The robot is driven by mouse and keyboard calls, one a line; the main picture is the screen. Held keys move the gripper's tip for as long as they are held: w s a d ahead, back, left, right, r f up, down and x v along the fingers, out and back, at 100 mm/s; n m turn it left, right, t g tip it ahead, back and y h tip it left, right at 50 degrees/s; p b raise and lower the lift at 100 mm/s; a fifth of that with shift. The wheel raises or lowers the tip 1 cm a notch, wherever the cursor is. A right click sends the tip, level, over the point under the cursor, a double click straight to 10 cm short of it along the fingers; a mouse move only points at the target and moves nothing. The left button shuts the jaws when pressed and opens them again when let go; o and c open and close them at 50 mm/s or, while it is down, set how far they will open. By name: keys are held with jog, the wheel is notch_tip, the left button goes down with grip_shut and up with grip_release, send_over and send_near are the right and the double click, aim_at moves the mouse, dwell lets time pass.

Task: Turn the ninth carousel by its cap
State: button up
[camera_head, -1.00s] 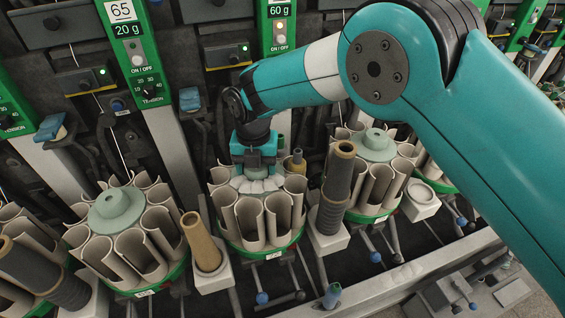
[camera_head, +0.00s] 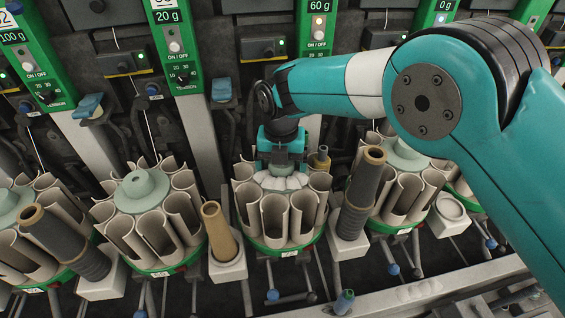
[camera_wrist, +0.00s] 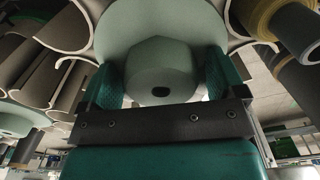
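The carousel under my gripper, a ring of beige curved pockets on a green-edged base (camera_head: 292,249), stands in the middle of the head view. Its number tag is too small to read. My gripper (camera_head: 281,165) points down over its centre and hides most of the cap there. In the wrist view the pale green cap (camera_wrist: 160,72), with a faceted knob and a dark hole, sits between the two teal fingers of my gripper (camera_wrist: 163,80). The fingers appear to press on both sides of the knob.
Another carousel with a bare green cap (camera_head: 141,187) stands to the left, and one (camera_head: 404,156) to the right. A tan cone (camera_head: 218,232) and a dark wound tube (camera_head: 360,193) flank the middle carousel closely. Green machine posts (camera_head: 177,62) rise behind.

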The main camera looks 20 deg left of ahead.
notch_tip(320, 180, up, 17)
jog(key=b, duration=0.1)
jog(key=shift+r, duration=0.2)
dwell(0.4)
